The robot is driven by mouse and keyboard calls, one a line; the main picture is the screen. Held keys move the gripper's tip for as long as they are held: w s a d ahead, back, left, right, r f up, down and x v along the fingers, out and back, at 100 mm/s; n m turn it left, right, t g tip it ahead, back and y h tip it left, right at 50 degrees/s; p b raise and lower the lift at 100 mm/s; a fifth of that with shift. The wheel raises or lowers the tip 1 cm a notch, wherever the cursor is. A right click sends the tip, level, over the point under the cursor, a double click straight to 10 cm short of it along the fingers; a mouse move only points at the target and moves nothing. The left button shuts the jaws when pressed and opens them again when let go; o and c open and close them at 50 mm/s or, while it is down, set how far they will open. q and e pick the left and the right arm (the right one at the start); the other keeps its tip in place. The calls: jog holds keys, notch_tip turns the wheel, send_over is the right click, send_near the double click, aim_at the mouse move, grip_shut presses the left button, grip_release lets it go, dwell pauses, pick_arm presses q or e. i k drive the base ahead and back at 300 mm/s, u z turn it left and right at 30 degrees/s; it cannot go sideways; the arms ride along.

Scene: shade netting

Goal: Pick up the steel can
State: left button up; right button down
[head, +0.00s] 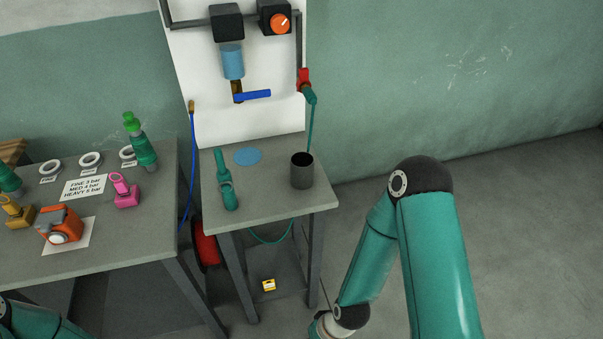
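The steel can (302,176) is a dark grey, open-topped cylinder. It stands upright near the back right of the small grey table (268,211). Its dark mouth faces up, and I cannot see what is inside. My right arm comes down on the right side of the head view, and its wrist end leaves the picture at the bottom edge. My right gripper is out of view. Only a piece of my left arm shows at the bottom left corner, and my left gripper is out of view. Neither arm touches the can.
A teal tool (227,190) and a blue disc (248,156) share the small table. A teal hose (310,130) hangs close behind the can. The left table (110,250) holds rings, an orange device (60,225) and coloured fittings.

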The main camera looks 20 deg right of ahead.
aim_at(302, 163)
jog(key=z, duration=0.7)
jog(key=i, duration=0.15)
jog(key=u, duration=2.65)
jog(key=k, duration=1.45)
jog(key=z, duration=1.1)
jog(key=i, duration=1)
